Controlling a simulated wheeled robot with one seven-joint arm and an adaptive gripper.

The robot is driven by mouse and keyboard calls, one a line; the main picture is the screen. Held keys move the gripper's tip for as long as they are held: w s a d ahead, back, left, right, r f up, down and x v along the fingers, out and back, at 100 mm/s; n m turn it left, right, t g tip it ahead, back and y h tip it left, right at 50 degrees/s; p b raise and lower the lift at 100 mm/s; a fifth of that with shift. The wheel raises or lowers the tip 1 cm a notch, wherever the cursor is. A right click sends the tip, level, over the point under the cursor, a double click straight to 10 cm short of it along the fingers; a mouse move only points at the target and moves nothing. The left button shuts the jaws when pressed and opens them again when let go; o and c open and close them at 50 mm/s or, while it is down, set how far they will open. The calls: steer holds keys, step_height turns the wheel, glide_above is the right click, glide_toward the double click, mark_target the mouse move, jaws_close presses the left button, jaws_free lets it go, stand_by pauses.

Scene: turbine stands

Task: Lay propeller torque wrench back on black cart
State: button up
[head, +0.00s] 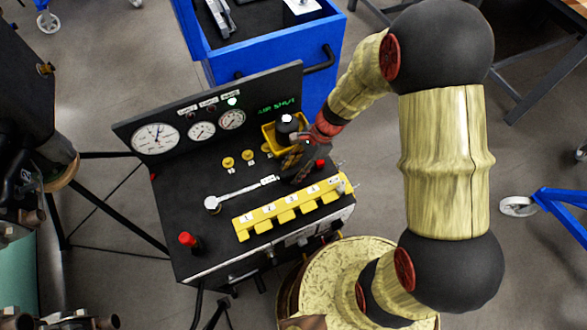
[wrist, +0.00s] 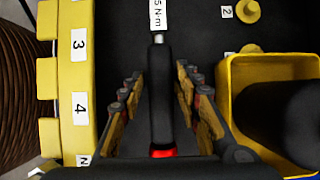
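The torque wrench (head: 240,191) has a silver shaft with a round head at the left and a white label. It lies along the top of the black cart (head: 215,240), seemingly resting on it. In the wrist view its black handle (wrist: 161,95), with a red end, runs between the fingers of my gripper (wrist: 158,95). The fingers stand apart on both sides of the handle, with dark gaps showing. In the head view my gripper (head: 296,163) is low over the cart top at the handle end, and it hides most of the handle.
A yellow numbered rack (head: 290,208) lies along the cart's front, close beside the wrench. A yellow bin (head: 269,137) holding a black object stands behind my gripper. Yellow knobs (head: 228,162), a gauge panel (head: 205,118) and a red button (head: 186,239) are also on the cart.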

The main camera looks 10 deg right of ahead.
steer(key=o, duration=0.4)
stand_by(0.5)
steer(key=shift+p+v, duration=3.05)
steer(key=shift+v, duration=0.5)
